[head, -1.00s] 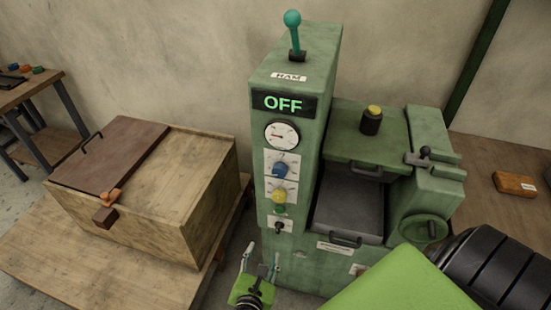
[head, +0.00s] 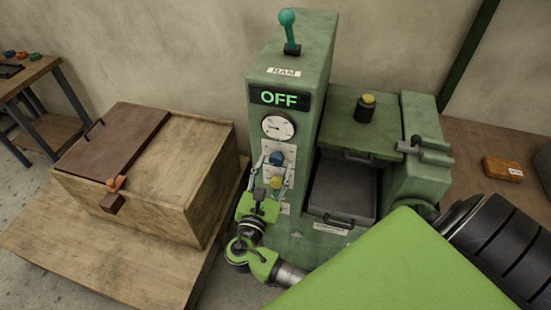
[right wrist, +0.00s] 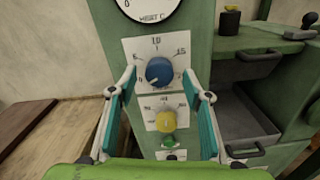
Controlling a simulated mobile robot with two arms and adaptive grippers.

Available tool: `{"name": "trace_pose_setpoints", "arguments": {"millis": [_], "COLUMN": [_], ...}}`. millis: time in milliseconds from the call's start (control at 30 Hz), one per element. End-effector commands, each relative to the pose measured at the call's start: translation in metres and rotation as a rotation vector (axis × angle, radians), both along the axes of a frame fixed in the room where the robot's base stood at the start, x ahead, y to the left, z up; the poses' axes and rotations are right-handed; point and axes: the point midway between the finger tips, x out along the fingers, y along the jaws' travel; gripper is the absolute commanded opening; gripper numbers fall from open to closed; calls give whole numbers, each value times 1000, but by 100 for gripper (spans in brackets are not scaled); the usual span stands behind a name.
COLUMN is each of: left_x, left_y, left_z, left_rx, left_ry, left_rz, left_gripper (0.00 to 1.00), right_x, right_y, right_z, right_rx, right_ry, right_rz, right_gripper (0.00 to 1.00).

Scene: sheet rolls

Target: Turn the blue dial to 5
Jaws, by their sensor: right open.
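The blue dial (head: 277,158) is on the front panel of the green machine, below the round gauge. My right gripper (head: 274,172) is open in front of the panel. In the right wrist view its fingertips (right wrist: 159,78) stand to the left and right of the blue dial, apart from it. My left gripper is not in view.
A yellow dial (right wrist: 165,121) and a green button (right wrist: 169,142) are just below the blue dial. The display (head: 279,97) reads OFF. A teal lever (head: 288,30) stands on top. A wooden box (head: 165,190) is at the left, and a tray (head: 343,190) at the right.

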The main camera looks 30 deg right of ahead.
Motion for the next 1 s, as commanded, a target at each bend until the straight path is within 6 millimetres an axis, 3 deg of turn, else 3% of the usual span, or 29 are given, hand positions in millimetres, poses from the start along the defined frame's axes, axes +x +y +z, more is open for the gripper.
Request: {"name": "trace_pose_setpoints", "arguments": {"millis": [200,533,700,1000], "left_x": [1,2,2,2], "left_y": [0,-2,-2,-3], "left_z": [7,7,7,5], "left_rx": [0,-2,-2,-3], "left_ry": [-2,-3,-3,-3], "left_rz": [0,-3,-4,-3], "left_gripper": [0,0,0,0], "right_x": [15,17,17,16], "right_y": [-17,-19,-19,-19], "right_z": [1,-1,-1,-1], "right_rx": [-1,1,1,12], "right_ry": [-1,1,1,-12], "right_rz": [1,1,1,1], "right_gripper": [45,45,7,7]}}
